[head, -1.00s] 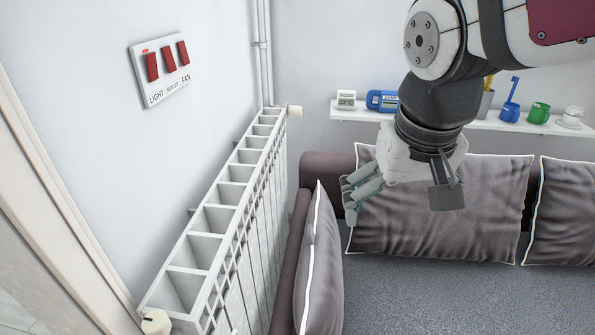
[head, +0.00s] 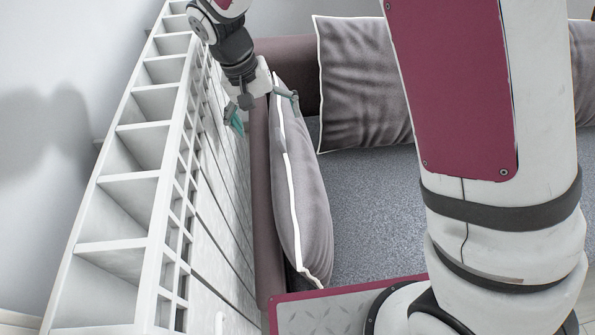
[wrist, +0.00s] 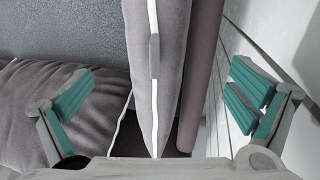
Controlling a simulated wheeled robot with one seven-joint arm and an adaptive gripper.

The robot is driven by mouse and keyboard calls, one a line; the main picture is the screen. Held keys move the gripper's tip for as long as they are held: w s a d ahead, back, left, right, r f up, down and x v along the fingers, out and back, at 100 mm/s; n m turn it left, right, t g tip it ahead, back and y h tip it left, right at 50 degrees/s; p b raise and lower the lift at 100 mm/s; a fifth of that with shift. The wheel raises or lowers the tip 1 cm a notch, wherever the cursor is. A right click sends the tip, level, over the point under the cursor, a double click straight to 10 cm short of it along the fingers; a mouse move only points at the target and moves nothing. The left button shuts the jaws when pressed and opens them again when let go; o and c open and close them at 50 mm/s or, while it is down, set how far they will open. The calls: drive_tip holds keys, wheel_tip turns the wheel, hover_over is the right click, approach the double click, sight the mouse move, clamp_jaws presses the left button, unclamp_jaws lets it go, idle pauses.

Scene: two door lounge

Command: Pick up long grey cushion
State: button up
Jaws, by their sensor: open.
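A grey cushion (head: 306,200) with white piping stands on edge against the inner side of the sofa's left arm. My gripper (head: 263,108) is open at its far end, one finger on the radiator side and the other on the seat side. In the wrist view the cushion (wrist: 160,120) runs between the spread fingers, with the sofa arm (wrist: 203,75) also between them. I cannot tell whether any finger touches the cushion. A wider grey cushion (head: 362,85) leans on the sofa back; it also shows behind the left finger in the wrist view (wrist: 25,95).
The sofa's brown arm (head: 263,220) stands close to a white radiator (head: 130,190), with a narrow gap between them. The grey seat (head: 365,210) is clear in the middle. Part of another cushion (head: 583,70) shows at the far right.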

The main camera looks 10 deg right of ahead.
sight(277, 140)
drive_tip(key=b+x, duration=0.1)
drive_tip(key=x, duration=0.6)
drive_tip(key=shift+w+d+b+x, duration=0.15)
drive_tip(key=shift+b+x, duration=0.2)
drive_tip(key=shift+x, duration=0.95)
drive_tip(key=shift+w+d+b+x, duration=0.15)
drive_tip(key=shift+b+x, duration=0.15)
drive_tip(key=shift+x, duration=1.05)
drive_tip(key=shift+r, duration=0.15)
drive_tip(key=c, duration=2.2)
